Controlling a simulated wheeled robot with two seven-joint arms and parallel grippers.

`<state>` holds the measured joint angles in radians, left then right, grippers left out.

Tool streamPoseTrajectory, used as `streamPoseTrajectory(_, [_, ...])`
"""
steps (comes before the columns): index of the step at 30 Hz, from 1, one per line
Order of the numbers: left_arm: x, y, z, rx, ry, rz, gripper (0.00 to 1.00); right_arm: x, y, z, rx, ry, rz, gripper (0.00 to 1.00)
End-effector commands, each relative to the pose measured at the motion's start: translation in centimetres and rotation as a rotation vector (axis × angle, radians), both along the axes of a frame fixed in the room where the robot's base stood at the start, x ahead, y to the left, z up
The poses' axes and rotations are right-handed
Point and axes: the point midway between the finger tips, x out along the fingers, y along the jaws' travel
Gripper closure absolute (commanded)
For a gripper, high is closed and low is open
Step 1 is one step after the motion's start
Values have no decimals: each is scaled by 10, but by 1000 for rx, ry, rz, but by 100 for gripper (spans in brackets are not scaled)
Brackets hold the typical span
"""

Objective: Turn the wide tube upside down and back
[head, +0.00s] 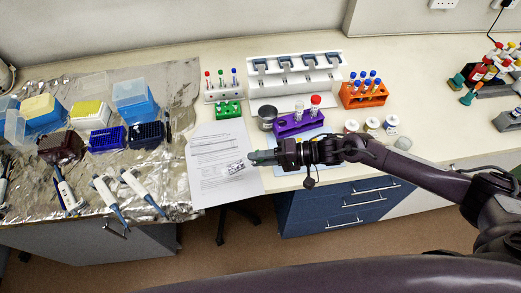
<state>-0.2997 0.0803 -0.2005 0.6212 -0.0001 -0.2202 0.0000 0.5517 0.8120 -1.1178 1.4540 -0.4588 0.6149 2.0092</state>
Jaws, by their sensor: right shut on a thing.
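My right gripper (276,156) is above the front edge of the bench, over the right side of the printed sheet. It is shut on a small grey-green thing (259,157), which I take to be the wide tube. It points to the left and looks roughly level; the jaws hide part of it, and its cap and contents cannot be made out. The purple rack (291,127) stands just behind the gripper, with a red-capped tube (315,104) and a paler tube (299,109) upright in it. My left gripper is not in view.
A metal pot (267,117), green rack (229,110), orange rack (363,98) and small jars (372,124) stand nearby. Pipettes (106,193) and tip boxes lie on foil at left.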

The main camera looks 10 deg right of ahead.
Motion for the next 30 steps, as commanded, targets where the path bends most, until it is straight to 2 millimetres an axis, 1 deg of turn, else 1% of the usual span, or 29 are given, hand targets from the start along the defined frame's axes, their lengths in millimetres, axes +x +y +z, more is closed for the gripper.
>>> streamPoseTrajectory(1, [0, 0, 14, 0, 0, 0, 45, 0, 1, 11, -48, -13, 3, 100])
streamPoseTrajectory(3, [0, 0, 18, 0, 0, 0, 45, 0, 1, 15, -131, -37, 4, 100])
streamPoseTrajectory(4, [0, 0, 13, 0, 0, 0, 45, 0, 3, 12, -160, -44, 5, 100])
streamPoseTrajectory(6, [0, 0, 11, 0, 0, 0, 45, -1, 5, 13, -231, -61, 5, 100])
streamPoseTrajectory(20, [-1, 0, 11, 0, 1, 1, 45, -4, 22, 34, -703, -179, 6, 100])
streamPoseTrajectory(30, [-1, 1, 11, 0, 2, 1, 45, -9, 43, 39, -1077, -268, 9, 100])
